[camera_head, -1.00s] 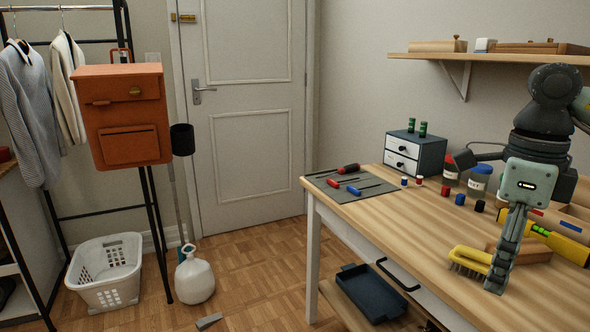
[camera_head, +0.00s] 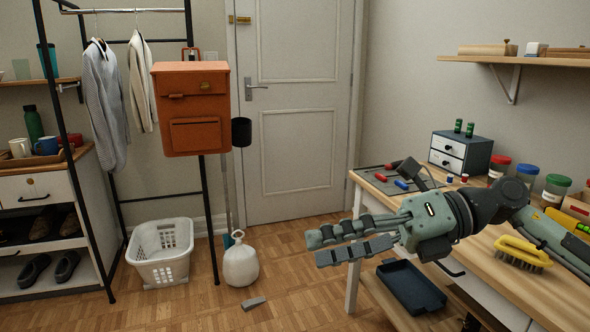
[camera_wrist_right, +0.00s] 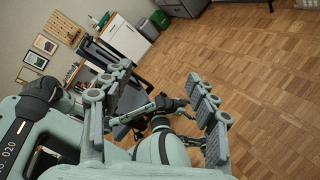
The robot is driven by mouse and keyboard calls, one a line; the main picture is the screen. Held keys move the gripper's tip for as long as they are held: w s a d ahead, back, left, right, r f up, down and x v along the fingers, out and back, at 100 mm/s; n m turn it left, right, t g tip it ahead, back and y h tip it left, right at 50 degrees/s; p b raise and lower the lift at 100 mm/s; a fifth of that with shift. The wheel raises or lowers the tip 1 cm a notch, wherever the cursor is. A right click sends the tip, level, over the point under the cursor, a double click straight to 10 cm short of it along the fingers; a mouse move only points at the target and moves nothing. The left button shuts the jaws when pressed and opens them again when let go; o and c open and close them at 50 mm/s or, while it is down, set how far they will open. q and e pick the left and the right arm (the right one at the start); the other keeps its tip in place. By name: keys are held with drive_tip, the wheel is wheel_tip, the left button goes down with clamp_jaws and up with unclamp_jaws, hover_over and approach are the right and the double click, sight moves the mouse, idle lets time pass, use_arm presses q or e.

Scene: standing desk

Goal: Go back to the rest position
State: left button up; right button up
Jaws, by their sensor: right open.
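My right gripper (camera_head: 335,242) reaches in from the right in the head view. It is empty, points left, and hangs over the floor beyond the left edge of the wooden desk (camera_head: 510,278). Its two fingers are apart, and nothing is between them. In the right wrist view the fingers of my right gripper (camera_wrist_right: 160,105) also stand apart, with parts of my own body behind them. My left gripper is not clearly visible in the head view.
On the desk are a yellow brush (camera_head: 523,254), a small drawer box (camera_head: 460,152) and several jars and tools. A dark tray (camera_head: 411,287) sits below the desk top.

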drive_tip(key=w+d+m+t+y, duration=0.1)
drive_tip(key=w+d+m+t, duration=0.3)
drive_tip(key=w+m+t, duration=1.05)
drive_tip(key=d+f+m+t+h, duration=0.1)
drive_tip(key=d+f+m+h, duration=0.35)
drive_tip(key=f+m, duration=0.2)
drive_tip(key=w+d+f+m+h, duration=0.1)
drive_tip(key=d+f+m+h, duration=0.4)
drive_tip(key=f, duration=0.3)
drive_tip(key=d+f+m+t+h, duration=0.1)
drive_tip(key=d+f+m+h, duration=0.2)
drive_tip(key=f+m+h, duration=0.3)
drive_tip(key=s+d+f+m+g+h, duration=0.1)
drive_tip(key=s+d+f+m+g, duration=0.1)
drive_tip(key=s+f, duration=0.35)
drive_tip(key=s+d+f+m+g, duration=0.1)
drive_tip(key=s+f+m+g, duration=0.15)
drive_tip(key=f, duration=0.65)
drive_tip(key=s+d+f+m+g+h, duration=0.1)
drive_tip(key=s+d+f+m+g, duration=0.15)
drive_tip(key=s+f, duration=0.4)
drive_tip(key=s+a+f+m+g, duration=0.1)
drive_tip(key=s+f+g, duration=0.5)
drive_tip(key=s+f, duration=0.6)
drive_tip(key=s+m, duration=0.1)
drive_tip(key=s, duration=0.2)
drive_tip(key=shift+f, duration=0.35)
